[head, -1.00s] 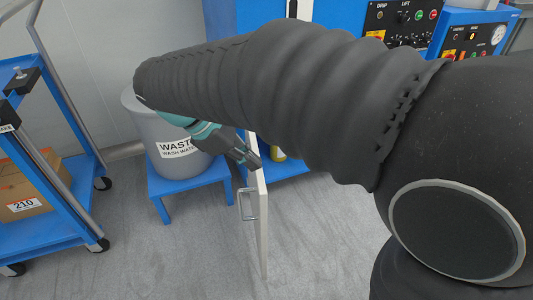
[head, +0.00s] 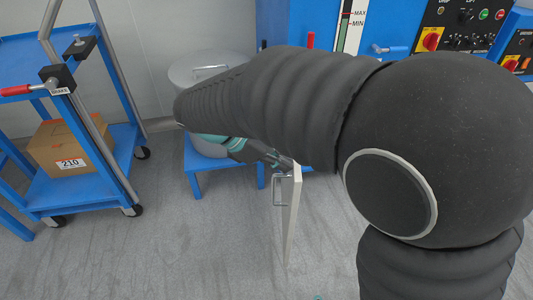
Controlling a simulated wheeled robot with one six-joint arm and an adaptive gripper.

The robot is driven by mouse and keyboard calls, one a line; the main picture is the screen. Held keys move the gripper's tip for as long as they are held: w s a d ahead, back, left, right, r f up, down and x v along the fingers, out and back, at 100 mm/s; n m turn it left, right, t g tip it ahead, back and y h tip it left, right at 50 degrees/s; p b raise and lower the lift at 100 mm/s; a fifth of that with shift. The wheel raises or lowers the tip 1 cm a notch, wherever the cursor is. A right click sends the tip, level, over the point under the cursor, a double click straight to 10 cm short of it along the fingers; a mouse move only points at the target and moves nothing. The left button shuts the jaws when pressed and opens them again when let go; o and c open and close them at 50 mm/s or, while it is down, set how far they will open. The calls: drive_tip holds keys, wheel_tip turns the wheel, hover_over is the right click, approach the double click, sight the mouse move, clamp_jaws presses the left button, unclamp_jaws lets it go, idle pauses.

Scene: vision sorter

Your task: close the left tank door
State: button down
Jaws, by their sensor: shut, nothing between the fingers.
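The tank door (head: 291,225) is a thin white panel seen nearly edge-on, standing open out from the blue machine. Its metal bar handle (head: 275,190) is on the left face. My gripper (head: 284,162), teal and dark grey, is at the door's top edge, just above the handle, with its fingers together and empty. I cannot tell whether it touches the door. My arm hides the tank opening and the door's hinge side.
A grey lidded bin (head: 190,78) stands on a blue stand (head: 225,177) behind my gripper. A blue cart (head: 122,165) with a cardboard box (head: 62,145) is at left. The blue machine (head: 285,25) fills the back. Grey floor (head: 180,250) is clear in front.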

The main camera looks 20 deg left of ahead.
drive_tip(key=shift+w+d, duration=0.3)
drive_tip(key=shift+d, duration=0.3)
drive_tip(key=shift+w+d, duration=0.3)
drive_tip(key=shift+d, duration=0.35)
drive_tip(key=shift+w+d, duration=0.3)
drive_tip(key=shift+d, duration=0.3)
